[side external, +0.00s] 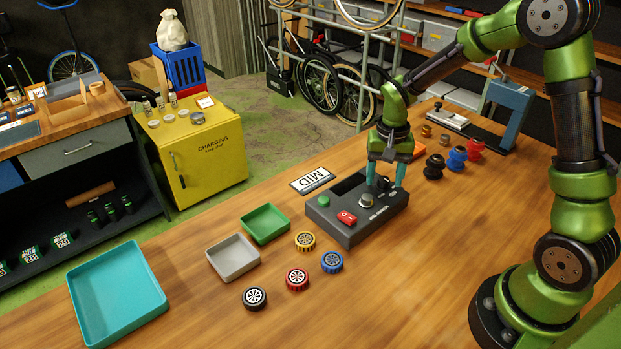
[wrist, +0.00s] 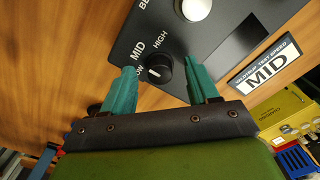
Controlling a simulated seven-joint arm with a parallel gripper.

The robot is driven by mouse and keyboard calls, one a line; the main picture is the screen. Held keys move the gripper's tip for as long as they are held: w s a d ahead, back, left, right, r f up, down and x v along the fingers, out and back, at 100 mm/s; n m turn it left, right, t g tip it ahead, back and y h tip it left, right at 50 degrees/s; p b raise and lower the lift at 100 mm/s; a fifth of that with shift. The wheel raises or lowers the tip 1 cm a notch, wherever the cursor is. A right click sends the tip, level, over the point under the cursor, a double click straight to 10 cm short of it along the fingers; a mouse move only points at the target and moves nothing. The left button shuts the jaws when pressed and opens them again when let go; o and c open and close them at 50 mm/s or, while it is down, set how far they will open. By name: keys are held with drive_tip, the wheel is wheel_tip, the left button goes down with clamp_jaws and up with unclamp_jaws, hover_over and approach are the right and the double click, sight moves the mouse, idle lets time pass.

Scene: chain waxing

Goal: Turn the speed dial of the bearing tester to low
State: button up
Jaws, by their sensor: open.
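The bearing tester (side external: 340,222) is a dark grey box on the wooden bench, with a green button, a red switch and a silver round part on top. Its black speed dial (wrist: 160,68) has a white pointer mark, with LOW, MID and HIGH printed around it. The mark's exact setting is hard to read. My gripper (side external: 386,182) is over the tester's far right end, pointing down. In the wrist view its teal fingers (wrist: 165,78) are apart, one on each side of the dial. I cannot tell whether they touch it. The LOW label is partly hidden by a finger.
A card (side external: 312,180) reading MID lies behind the tester. Green (side external: 265,223), grey (side external: 232,257) and teal (side external: 118,295) trays and several small wheels (side external: 297,279) are to its left. Dark, blue and red parts (side external: 456,158) stand to the right.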

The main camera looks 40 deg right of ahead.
drive_tip(key=shift+f, duration=0.2)
drive_tip(key=c, duration=1)
drive_tip(key=shift+c, duration=0.2)
drive_tip(key=shift+n, duration=0.3)
drive_tip(key=n, duration=0.4)
drive_tip(key=shift+n, duration=2.2)
